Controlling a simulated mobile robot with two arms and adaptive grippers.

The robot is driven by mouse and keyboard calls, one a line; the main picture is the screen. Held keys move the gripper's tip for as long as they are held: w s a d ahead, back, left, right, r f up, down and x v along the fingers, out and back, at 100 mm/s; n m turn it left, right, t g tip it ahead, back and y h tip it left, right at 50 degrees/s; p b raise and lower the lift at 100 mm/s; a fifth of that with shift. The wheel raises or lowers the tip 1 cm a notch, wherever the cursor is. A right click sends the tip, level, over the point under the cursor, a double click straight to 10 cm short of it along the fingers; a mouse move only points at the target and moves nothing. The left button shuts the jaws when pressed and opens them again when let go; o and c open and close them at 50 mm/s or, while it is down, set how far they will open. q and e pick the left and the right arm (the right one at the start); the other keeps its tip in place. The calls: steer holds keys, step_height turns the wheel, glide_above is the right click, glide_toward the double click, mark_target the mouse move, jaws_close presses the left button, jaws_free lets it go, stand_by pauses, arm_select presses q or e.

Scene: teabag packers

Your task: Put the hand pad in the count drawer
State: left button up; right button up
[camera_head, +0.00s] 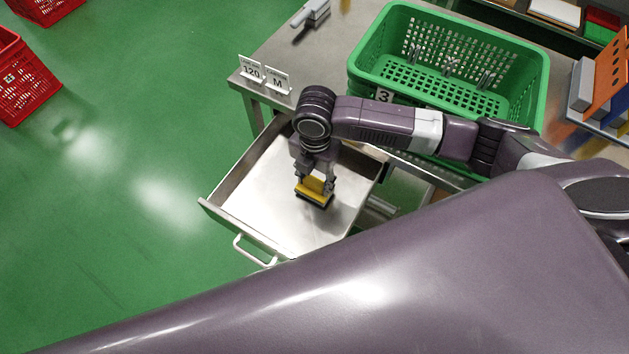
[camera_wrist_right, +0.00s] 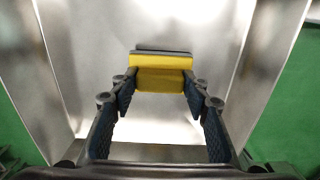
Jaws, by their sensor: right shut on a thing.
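The hand pad (camera_head: 313,190) is a small yellow block with a dark underside. My right gripper (camera_head: 315,185) is shut on it and holds it inside the outline of the open count drawer (camera_head: 270,200). In the right wrist view the pad (camera_wrist_right: 160,72) sits between the two fingertips (camera_wrist_right: 160,82), with the bare metal drawer (camera_wrist_right: 200,20) behind it. I cannot tell whether the pad touches the drawer floor. The drawer is pulled out from the metal table and looks otherwise empty. My left gripper is not in view.
A green basket (camera_head: 365,60) stands on the metal table (camera_head: 270,60) beside the drawer, with metal clips inside. Red crates (camera_head: 25,85) are on the green floor at left. My arm crosses the foreground.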

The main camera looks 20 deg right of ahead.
mark_target(315, 182)
steer(key=shift+f, duration=0.6)
steer(key=shift+f, duration=0.1)
steer(key=o, duration=1.3)
step_height(315, 182, up, 12)
steer(key=shift+r, duration=0.15)
steer(key=shift+s, duration=0.1)
